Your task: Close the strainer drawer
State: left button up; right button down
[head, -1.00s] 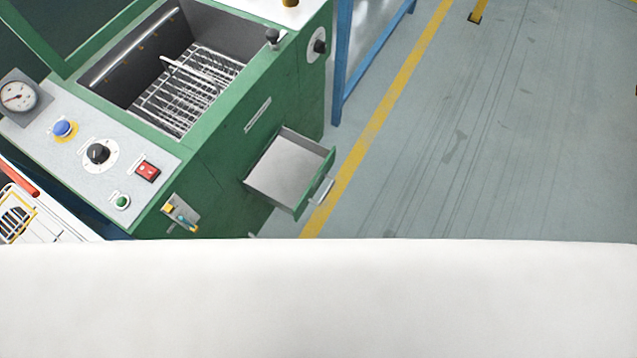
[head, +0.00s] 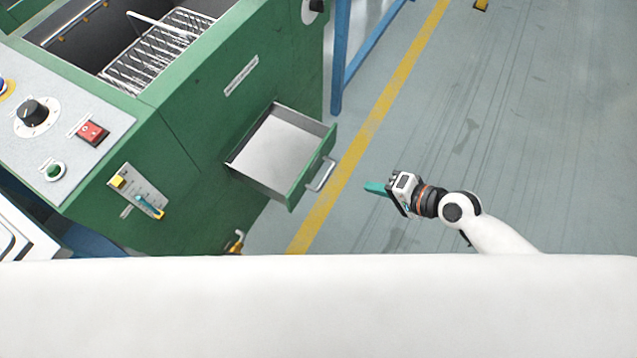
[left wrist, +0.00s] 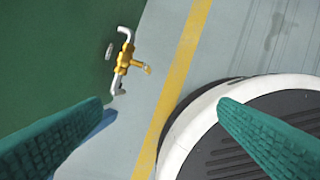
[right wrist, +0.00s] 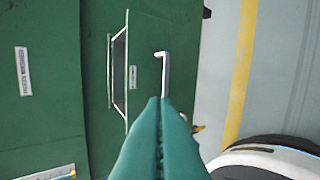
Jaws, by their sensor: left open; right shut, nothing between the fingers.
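The strainer drawer (head: 262,183) sticks out of the green machine's side, open, with an empty-looking pale bottom and a metal handle (head: 322,176) on its green front. My right gripper (head: 374,188) is shut and empty, right of the handle and apart from it in the head view. In the right wrist view its closed teal fingertips (right wrist: 160,103) show just below the drawer handle (right wrist: 164,70); whether they touch it is unclear there. My left gripper (left wrist: 160,103) is open and empty in the left wrist view, and is not seen in the head view.
The green machine (head: 205,130) fills the left, with a wire basket (head: 165,45) in its open tank and a grey control panel (head: 60,110). A brass valve (left wrist: 124,60) juts from its low side. A blue frame (head: 345,60) stands behind. The floor (head: 480,130) at right is clear.

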jog(key=s+a+r+y, duration=0.1)
jog(key=a+r, duration=0.1)
jog(key=b, duration=0.2)
send_near(307, 173)
notch_tip(307, 173, down, 3)
jog(key=w+a, duration=0.2)
jog(key=shift+w+a+r+g, duration=0.1)
jog(key=shift+w+a+g, duration=0.2)
jog(key=shift+a, duration=0.5)
pick_arm(q)
notch_tip(307, 173, up, 6)
jog(key=w, duration=0.2)
pick_arm(e)
jog(key=shift+w+a, duration=0.3)
jog(key=shift+a, duration=0.2)
pick_arm(q)
jog(key=shift+d, duration=0.1)
